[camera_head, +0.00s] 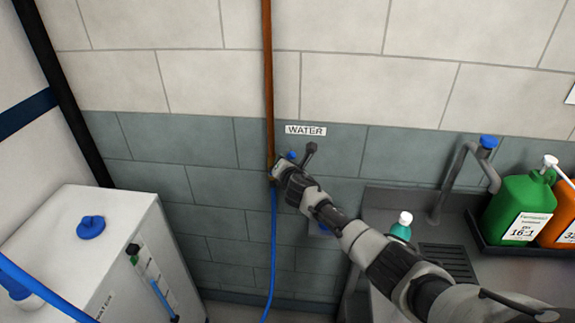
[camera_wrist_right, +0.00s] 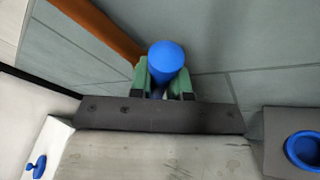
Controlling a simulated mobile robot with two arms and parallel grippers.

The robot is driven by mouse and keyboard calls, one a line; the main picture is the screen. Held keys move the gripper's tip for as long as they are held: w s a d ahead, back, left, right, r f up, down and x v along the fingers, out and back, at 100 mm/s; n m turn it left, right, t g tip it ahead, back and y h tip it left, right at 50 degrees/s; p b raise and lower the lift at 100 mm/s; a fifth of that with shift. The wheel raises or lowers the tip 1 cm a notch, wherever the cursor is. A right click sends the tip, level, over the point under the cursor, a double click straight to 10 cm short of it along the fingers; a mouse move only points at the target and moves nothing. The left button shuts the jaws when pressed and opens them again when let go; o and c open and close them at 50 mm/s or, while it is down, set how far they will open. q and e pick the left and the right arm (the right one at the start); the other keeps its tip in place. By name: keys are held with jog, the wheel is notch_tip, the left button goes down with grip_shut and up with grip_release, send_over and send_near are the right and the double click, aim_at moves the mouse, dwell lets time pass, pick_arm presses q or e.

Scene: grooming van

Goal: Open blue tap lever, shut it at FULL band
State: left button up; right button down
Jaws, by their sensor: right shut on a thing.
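The blue tap lever (camera_wrist_right: 166,56) shows as a rounded blue end between the green fingertips of my right gripper (camera_wrist_right: 165,82) in the wrist view. In the head view a small bit of blue (camera_head: 291,155) shows beside my right gripper (camera_head: 280,172), at the copper pipe (camera_head: 268,85) under the WATER sign (camera_head: 305,130). The gripper is shut on the lever and hides most of the tap. The sight gauge (camera_head: 152,283) on the white tank (camera_head: 105,240) has a green band near its top and a blue column lower down. My left gripper is out of view.
A blue hose (camera_head: 273,240) hangs below the tap. A sink with a grey faucet (camera_head: 460,165), a teal bottle (camera_head: 400,228) and green (camera_head: 518,208) and orange jugs stand at the right. A blue cap (camera_head: 90,227) sits on the tank.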

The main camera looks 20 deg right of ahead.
dwell(0.4)
jog(key=c, duration=1.1)
grip_release()
jog(key=v, duration=1)
jog(key=shift+s, duration=0.4)
jog(key=shift+a, duration=0.1)
